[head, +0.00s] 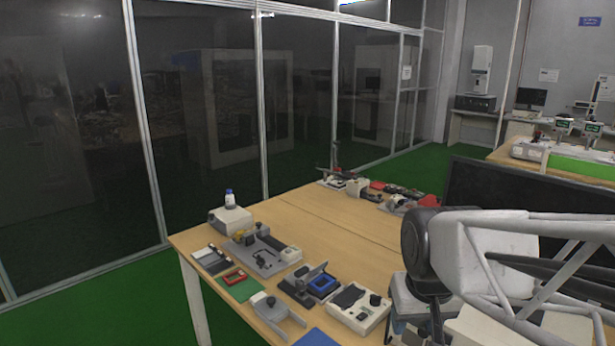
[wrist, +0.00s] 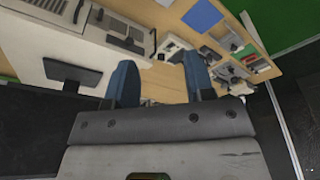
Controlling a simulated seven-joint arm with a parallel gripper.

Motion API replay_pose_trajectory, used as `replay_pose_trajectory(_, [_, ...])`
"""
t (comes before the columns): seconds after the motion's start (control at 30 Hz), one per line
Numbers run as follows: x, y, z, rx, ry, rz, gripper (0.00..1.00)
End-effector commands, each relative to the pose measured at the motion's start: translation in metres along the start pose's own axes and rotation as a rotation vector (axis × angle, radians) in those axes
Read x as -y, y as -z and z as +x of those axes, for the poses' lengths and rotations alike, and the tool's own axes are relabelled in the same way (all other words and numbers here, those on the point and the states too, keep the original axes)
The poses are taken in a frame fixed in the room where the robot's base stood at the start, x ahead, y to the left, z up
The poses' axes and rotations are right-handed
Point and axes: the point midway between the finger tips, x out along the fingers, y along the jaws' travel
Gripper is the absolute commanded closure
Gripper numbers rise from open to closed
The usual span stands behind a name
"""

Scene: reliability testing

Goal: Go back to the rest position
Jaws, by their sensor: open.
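My gripper (wrist: 160,78) shows in the wrist view as two blue fingers set well apart. It is open, and I see nothing held between the fingers. A wooden table and several devices lie beyond the fingers in that view, tilted and partly hidden by the gripper body. In the head view a pale arm-like structure with open struts fills the lower right, but I cannot make out the gripper there.
In the head view a wooden table (head: 330,235) carries several devices, including a white box with a bottle (head: 230,199) and a white-and-black unit (head: 358,309). A dark panel (head: 530,205) stands at the right. Green floor (head: 90,310) is open at the left, before glass partitions.

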Motion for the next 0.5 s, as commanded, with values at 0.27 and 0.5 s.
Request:
replay_pose_trajectory(0.27, [-0.008,-0.06,-0.008,-0.004,-0.007,0.028,0.51])
replay_pose_trajectory(0.5, [-0.01,-0.076,-0.008,-0.004,-0.009,0.035,0.51])
